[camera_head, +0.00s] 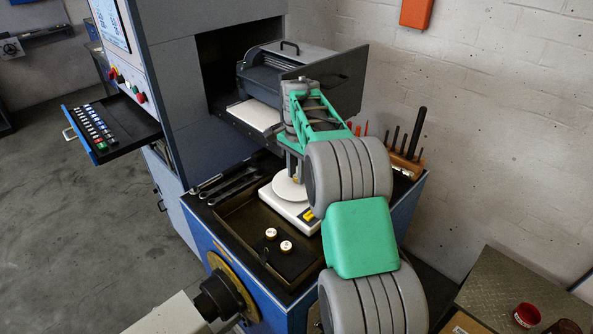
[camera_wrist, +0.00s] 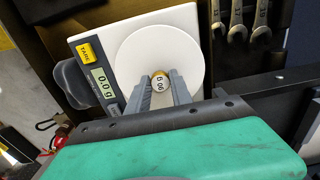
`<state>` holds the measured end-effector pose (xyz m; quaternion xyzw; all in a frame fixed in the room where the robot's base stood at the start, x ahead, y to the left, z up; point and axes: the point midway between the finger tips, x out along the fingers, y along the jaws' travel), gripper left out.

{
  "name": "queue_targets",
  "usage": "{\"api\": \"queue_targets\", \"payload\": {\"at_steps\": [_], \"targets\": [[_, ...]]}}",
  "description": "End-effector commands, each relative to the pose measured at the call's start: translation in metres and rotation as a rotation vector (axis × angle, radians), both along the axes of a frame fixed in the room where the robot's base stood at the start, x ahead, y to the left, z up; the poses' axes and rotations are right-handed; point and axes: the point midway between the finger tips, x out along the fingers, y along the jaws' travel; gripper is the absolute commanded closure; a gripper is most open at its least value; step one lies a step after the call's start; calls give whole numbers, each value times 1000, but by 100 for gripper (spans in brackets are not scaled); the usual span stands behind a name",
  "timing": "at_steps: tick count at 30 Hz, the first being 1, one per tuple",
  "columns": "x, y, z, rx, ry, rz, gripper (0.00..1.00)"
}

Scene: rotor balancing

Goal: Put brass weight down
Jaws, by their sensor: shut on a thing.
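My gripper (camera_head: 295,176) points down over the white round pan of a small scale (camera_head: 279,205). In the wrist view its two grey fingers (camera_wrist: 162,80) are shut on a small brass weight (camera_wrist: 159,84) with a numbered white top. The scale display (camera_wrist: 104,83) reads 0.0 g. I cannot tell for certain whether the weight touches the pan. In the head view the held weight is mostly hidden by my gripper and arm.
Two other brass weights (camera_head: 286,246) stand in the dark tray (camera_head: 232,229) left of and nearer than the scale. Wrenches (camera_head: 232,182) lie behind the tray. A rack with upright tools (camera_head: 405,160) stands at right.

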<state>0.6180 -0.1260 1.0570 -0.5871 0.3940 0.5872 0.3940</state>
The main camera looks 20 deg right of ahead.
Motion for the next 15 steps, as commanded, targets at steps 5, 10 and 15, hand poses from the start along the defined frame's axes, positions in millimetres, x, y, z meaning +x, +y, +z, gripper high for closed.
{"api": "queue_targets", "payload": {"at_steps": [5,10,15], "targets": [[0,0,-1,0,0,0,100],[0,0,-2,0,0,0,66],[0,0,-2,0,0,0,53]]}}
